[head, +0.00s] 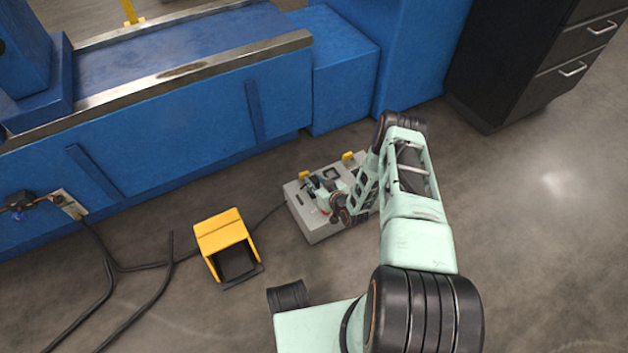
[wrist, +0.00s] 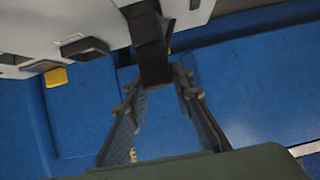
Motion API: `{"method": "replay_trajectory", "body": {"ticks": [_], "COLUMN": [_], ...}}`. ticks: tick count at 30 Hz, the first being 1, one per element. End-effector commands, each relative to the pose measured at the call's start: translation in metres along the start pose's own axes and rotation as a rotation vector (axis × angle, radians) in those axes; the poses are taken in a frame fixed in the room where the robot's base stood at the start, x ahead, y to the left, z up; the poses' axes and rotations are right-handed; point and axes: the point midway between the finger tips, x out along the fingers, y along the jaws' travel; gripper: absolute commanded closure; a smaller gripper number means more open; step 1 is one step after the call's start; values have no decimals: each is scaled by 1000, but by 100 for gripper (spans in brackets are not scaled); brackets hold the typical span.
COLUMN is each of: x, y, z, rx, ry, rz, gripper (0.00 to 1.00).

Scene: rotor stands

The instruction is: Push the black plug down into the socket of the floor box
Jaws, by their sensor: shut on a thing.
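The grey floor box (head: 320,229) stands on the floor before the blue machine in the head view. Part of its pale body (wrist: 50,22) fills the upper left of the wrist view. My gripper (head: 324,189) is low over the top of the box. In the wrist view my gripper (wrist: 158,80) is shut on the black plug (wrist: 150,45), a dark upright piece between the fingertips. The plug's far end meets the edge of the box in the picture. The socket opening is hidden, so I cannot tell whether the plug is in it.
Yellow flaps (head: 347,157) stand on the box; one (wrist: 56,77) shows in the wrist view. A yellow foot pedal (head: 222,232) with a cable lies to the left. The blue machine (head: 200,130) is close behind, a black drawer cabinet (head: 535,70) at right. Floor at right is clear.

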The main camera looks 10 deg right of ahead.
Motion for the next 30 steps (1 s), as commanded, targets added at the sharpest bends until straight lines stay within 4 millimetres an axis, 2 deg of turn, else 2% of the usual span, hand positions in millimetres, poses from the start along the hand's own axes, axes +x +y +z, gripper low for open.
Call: {"method": "replay_trajectory", "body": {"ticks": [11,30], "x": [1,9], "y": [0,0], "z": [0,16], "rx": [-1,-1], "ry": [1,1], "rz": [0,0], "gripper": [100,100]}}
